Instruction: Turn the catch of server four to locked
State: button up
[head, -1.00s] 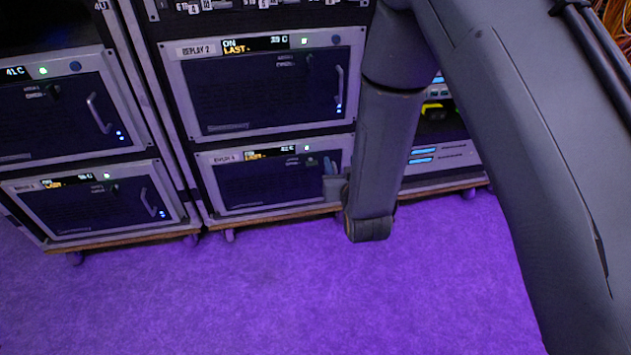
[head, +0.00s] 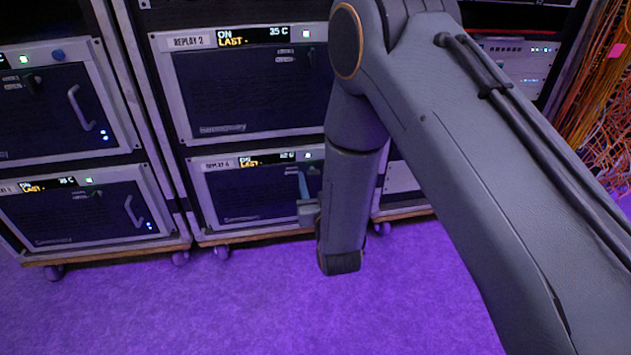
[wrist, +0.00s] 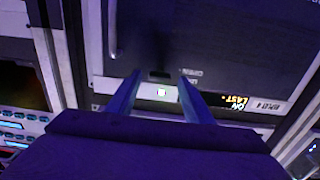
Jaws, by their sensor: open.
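Server four, labelled REPLAY 4 (head: 240,196), is the lower unit of the middle rack in the head view. Its dark front and lit display (wrist: 233,102) show upside down in the wrist view. Its catch (wrist: 160,74) appears as a small dark piece between my fingertips, beside small white lettering; its exact turn is too dark to tell. My gripper (wrist: 160,80) is open, with one finger on each side of the catch. Whether they touch it cannot be told. In the head view my gripper (head: 303,185) is in front of the server's right part, and my arm hides its right edge.
REPLAY 2 (head: 250,95) sits directly above. Another rack with two similar servers (head: 85,212) stands at left. Equipment with lit ports (head: 520,60) and orange cables (head: 600,110) are at right. The purple carpet (head: 190,305) in front is clear.

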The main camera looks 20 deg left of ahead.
jog(key=shift+w+a, duration=0.3)
jog(key=shift+w, duration=0.2)
jog(key=c, duration=1)
jog(key=shift+c, duration=0.2)
